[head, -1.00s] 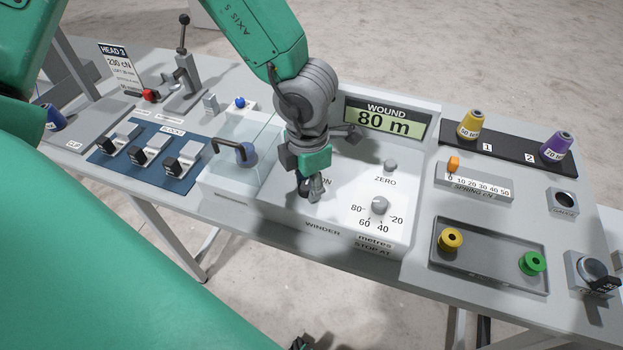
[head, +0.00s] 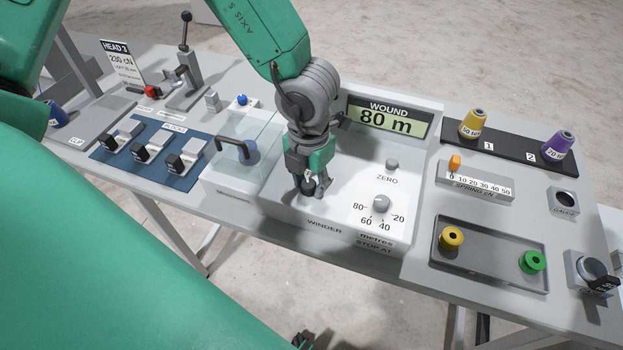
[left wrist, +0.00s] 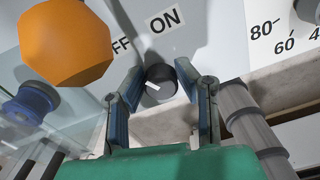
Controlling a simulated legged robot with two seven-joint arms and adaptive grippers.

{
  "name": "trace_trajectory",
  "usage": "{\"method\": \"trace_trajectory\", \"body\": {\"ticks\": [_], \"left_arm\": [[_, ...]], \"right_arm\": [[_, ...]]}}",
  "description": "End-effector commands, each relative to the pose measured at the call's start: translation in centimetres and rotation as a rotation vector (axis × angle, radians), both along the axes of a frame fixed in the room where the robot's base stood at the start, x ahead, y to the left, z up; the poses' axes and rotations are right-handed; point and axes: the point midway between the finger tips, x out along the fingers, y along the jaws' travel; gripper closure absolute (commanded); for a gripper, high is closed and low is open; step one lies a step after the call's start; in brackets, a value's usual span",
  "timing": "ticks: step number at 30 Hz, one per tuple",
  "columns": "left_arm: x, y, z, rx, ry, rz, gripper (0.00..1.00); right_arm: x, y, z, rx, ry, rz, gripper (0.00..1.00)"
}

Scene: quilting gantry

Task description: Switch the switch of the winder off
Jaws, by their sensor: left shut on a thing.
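The winder (head: 285,206) is a white box in the middle of the bench, and its display (head: 386,117) reads WOUND 80 m. My left gripper (head: 312,192) reaches down onto its front left part. In the left wrist view, the winder's switch is a round black knob (left wrist: 161,82) with a white mark. My left gripper (left wrist: 160,88) has a finger on each side of it and is shut on it. The ON label (left wrist: 165,18) and part of the OFF label (left wrist: 121,45) show beyond the knob. The mark points leftward; its exact setting is hard to tell.
Right of the switch are the ZERO button (head: 392,164) and the stop-at dial (head: 381,203). A clear cover (head: 222,165) over a blue spool stands close on the left. An orange faceted shape (left wrist: 65,42) fills the upper left of the wrist view.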

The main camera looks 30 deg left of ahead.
Motion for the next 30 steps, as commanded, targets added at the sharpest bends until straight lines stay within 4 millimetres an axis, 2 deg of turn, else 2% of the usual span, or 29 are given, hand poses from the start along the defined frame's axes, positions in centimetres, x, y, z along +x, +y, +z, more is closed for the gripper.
{"method": "trace_trajectory", "body": {"ticks": [1,7,8,9,10,19,22,26,30], "left_arm": [[-0.6,0.1,-0.3,0.004,0.016,0.002,1.0],[-0.6,0.1,-0.3,0.003,0.016,0.001,1.0],[-0.6,0.1,-0.3,0.003,0.016,0.001,0.69],[-0.6,0.1,-0.3,0.003,0.016,0.0,0.55],[-0.6,0.1,-0.3,0.003,0.015,0.0,0.53],[-0.1,0.0,-0.1,0.001,0.007,-0.001,0.53],[0.0,0.1,0.6,0.001,0.004,0.001,0.53],[0.0,0.0,2.7,-0.001,0.001,0.002,0.53],[-0.1,0.0,5.8,-0.002,0.001,0.001,0.53]], "right_arm": [[0.0,0.0,0.0,0.0,0.0,0.0,1.0],[0.0,0.0,0.0,0.0,0.0,0.0,1.0],[0.0,0.0,0.0,0.0,0.0,0.0,1.0],[0.0,0.0,0.0,0.0,0.0,0.0,1.0],[0.0,0.0,0.0,0.0,0.0,0.0,1.0],[-0.1,0.0,0.0,0.0,-0.002,0.0,1.0],[-0.3,0.0,0.0,0.0,-0.002,0.0,1.0],[-0.3,0.0,0.1,0.0,-0.002,0.0,1.0],[-0.3,0.0,0.1,0.0,-0.003,0.0,1.0]]}}
